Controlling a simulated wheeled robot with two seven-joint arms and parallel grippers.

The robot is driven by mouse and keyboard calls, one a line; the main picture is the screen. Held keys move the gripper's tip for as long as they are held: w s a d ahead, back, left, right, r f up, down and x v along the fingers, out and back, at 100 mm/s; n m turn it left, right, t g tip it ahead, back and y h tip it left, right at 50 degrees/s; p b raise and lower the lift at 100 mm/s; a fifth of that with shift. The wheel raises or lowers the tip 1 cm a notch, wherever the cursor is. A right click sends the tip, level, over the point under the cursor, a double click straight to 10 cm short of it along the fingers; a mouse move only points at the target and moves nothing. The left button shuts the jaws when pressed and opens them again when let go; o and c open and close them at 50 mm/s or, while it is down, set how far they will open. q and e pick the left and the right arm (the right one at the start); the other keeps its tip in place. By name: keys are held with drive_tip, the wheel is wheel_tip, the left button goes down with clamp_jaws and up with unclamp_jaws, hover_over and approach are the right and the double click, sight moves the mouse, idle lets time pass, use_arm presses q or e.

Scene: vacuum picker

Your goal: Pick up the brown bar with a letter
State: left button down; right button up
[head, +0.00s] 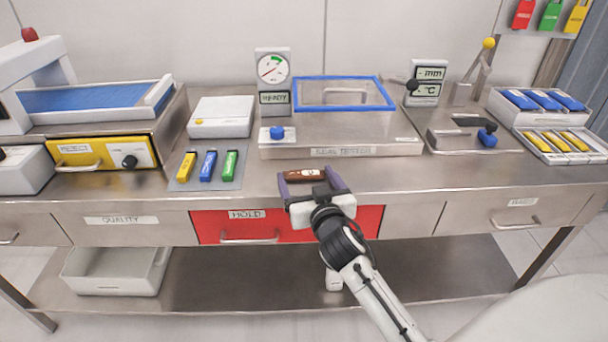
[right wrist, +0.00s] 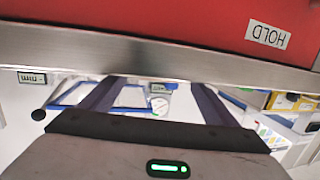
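A small dark brown bar (head: 305,175) with a pale mark at its middle lies on the steel bench near its front edge, below the seal tester. The mark is too small to read. My right gripper (head: 309,179) is open, with its two purple fingers spread left and right of the bar in the head view. I cannot tell whether the fingers touch it or how far in front they are. In the right wrist view the open fingers (right wrist: 155,100) show with nothing seen between them but background; the bar does not show there. My left gripper is not in view.
The seal tester (head: 340,148) stands behind the bar. Yellow, blue and green bars lie on a grey mat (head: 182,184) to the left. A red HOLD drawer (head: 215,228) is under the bench edge (right wrist: 150,62). Bench right of the gripper is clear.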

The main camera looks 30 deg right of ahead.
drive_tip(key=shift+c, duration=1.3)
wheel_tip(320, 180, up, 10)
drive_tip(key=p, duration=0.2)
drive_tip(key=s+a+f+n+t+y, duration=0.1)
drive_tip(key=s+a+f+n+y, duration=0.15)
drive_tip(key=s+a, duration=0.65)
drive_tip(key=s+a+f+n+y, duration=0.1)
drive_tip(key=s+a+n+y, duration=0.15)
drive_tip(key=s+a, duration=0.6)
drive_tip(key=w+d+r+m+h, duration=0.1)
drive_tip(key=w+d+m+h, duration=0.1)
drive_tip(key=w+d, duration=0.6)
drive_tip(key=w+d+r+m+g+h, duration=0.1)
drive_tip(key=w+d+r+m+h, duration=0.1)
drive_tip(key=w+d, duration=0.7)
drive_tip(key=shift+w+d+r+m+h, duration=0.25)
drive_tip(key=shift+m+h, duration=0.25)
